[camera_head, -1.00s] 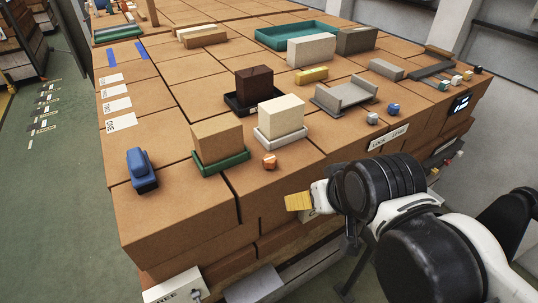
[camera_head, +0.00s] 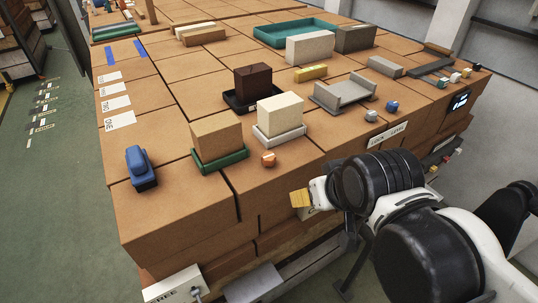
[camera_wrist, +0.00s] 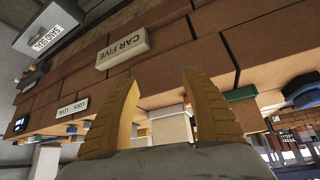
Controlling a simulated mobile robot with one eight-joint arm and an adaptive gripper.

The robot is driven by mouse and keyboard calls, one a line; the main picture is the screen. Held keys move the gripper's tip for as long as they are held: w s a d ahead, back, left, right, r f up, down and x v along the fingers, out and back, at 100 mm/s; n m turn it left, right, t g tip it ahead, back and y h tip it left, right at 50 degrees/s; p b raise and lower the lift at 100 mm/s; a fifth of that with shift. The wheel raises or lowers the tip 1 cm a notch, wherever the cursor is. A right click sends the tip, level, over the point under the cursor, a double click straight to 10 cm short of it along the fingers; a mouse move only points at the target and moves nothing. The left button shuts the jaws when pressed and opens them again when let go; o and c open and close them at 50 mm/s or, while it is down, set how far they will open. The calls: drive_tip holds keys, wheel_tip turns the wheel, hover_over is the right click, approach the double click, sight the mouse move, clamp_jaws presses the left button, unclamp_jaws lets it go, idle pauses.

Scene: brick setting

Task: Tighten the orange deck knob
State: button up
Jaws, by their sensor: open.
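The orange deck knob (camera_head: 268,159) is a small faceted knob on the brick deck, near its front edge, in front of the cream block (camera_head: 280,114) in its pale tray. My gripper (camera_head: 300,198) is in front of the deck's edge, below and to the right of the knob in the head view, and apart from it. In the wrist view my gripper (camera_wrist: 160,78) shows two yellow fingers spread wide with nothing between their tips. I cannot clearly make out the orange knob in the wrist view.
A tan block (camera_head: 216,137) in a green tray stands left of the knob, with a blue object (camera_head: 141,168) farther left. Grey (camera_head: 371,116) and blue (camera_head: 392,106) knobs lie to the right. A "CAR FIVE" plate (camera_wrist: 122,47) is on the brick side.

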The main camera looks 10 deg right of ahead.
drive_tip(key=w+a+r+n+g+p, duration=0.2)
drive_tip(key=w+r+n+g+p, duration=0.1)
drive_tip(key=w+r+n+p, duration=0.45)
drive_tip(key=r+n+g+p, duration=0.1)
drive_tip(key=n+g+p, duration=0.5)
drive_tip(key=n, duration=1)
hover_over(268, 156)
drive_tip(key=p, duration=0.2)
drive_tip(key=t, duration=0.2)
wheel_tip(268, 156, down, 11)
drive_tip(key=shift+r+b, duration=0.15)
drive_tip(key=shift+b, duration=0.9)
drive_tip(key=c, duration=1.2)
